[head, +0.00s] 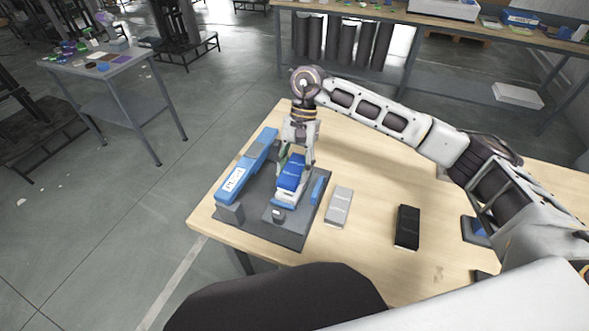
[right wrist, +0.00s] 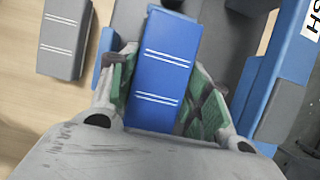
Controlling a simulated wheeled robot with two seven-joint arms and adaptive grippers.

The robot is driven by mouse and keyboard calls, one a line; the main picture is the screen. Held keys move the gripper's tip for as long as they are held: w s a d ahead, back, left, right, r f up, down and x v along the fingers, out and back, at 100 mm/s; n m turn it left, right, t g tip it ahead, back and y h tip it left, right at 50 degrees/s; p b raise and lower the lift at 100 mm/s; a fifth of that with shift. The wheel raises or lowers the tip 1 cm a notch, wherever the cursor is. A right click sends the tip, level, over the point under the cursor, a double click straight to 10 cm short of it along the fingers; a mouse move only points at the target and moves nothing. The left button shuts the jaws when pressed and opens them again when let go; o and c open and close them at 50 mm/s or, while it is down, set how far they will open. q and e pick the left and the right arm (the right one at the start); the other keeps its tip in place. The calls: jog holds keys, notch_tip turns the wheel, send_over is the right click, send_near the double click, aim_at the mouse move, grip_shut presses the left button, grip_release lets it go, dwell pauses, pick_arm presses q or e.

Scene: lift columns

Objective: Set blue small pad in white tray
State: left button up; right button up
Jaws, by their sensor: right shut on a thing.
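The blue small pad (head: 291,173) is a blue block with two pairs of white lines on its face. My right gripper (head: 297,158) is shut on it, with green-lined fingers on both sides in the right wrist view (right wrist: 165,98). The pad is over the dark grey fixture between its blue side parts. A white piece that looks like the white tray (head: 284,204) shows just under the pad's near end. Most of it is hidden, and I cannot tell whether the pad touches it. My left gripper is not in view.
The grey fixture base (head: 283,236) carries a long blue lever with a "PUSH" label (head: 235,179) on the left. A grey pad (head: 339,207) and a black pad (head: 407,227) lie on the wooden table (head: 365,260) to the right. Bare table lies between them.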

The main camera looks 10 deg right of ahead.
jog(key=shift+r+p, duration=0.45)
jog(key=shift+r, duration=1.3)
jog(key=shift+s, duration=0.15)
